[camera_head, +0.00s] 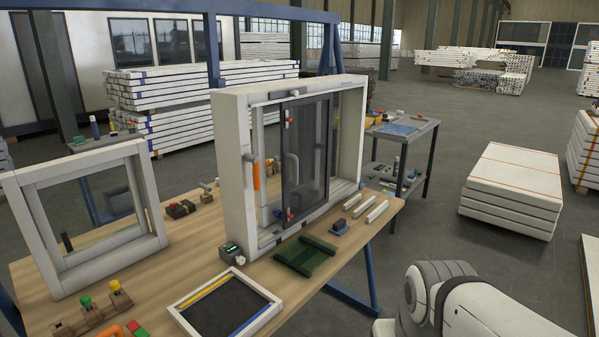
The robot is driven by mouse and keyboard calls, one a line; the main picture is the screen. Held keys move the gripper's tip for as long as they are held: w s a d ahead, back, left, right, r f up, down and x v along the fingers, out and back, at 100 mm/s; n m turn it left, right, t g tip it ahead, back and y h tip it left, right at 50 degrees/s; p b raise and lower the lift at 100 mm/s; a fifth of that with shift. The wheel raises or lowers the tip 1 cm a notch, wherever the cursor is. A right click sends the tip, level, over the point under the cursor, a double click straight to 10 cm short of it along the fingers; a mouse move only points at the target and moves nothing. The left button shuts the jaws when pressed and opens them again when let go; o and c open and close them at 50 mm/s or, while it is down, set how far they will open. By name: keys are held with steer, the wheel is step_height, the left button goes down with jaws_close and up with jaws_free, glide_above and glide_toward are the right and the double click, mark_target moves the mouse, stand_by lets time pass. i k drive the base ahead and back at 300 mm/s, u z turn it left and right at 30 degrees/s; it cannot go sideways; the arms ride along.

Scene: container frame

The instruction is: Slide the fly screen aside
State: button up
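The fly screen (318,150) is a dark mesh panel in a dark frame. It stands upright inside the deep white window frame (228,150) on the wooden workbench. It covers the middle part of the opening, with a gap on its left and a narrower lighter gap on its right. Small red parts show at its upper left and lower left. A grey curved handle (292,168) shows at its left part. I cannot tell whether the handle belongs to the screen or the sash. My gripper is not in view; only white links of my arm show at the lower right.
On the workbench (200,240) stand a smaller empty white frame (30,225), a dark panel tray (262,318), a green mat (318,243) and white strips (377,210). A side table (435,135) stands behind. A blue post stands at the bench's right. Floor right of the bench is open.

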mark_target(306, 145)
steer(key=u, duration=0.05)
steer(key=i, duration=0.9)
steer(key=z, duration=0.05)
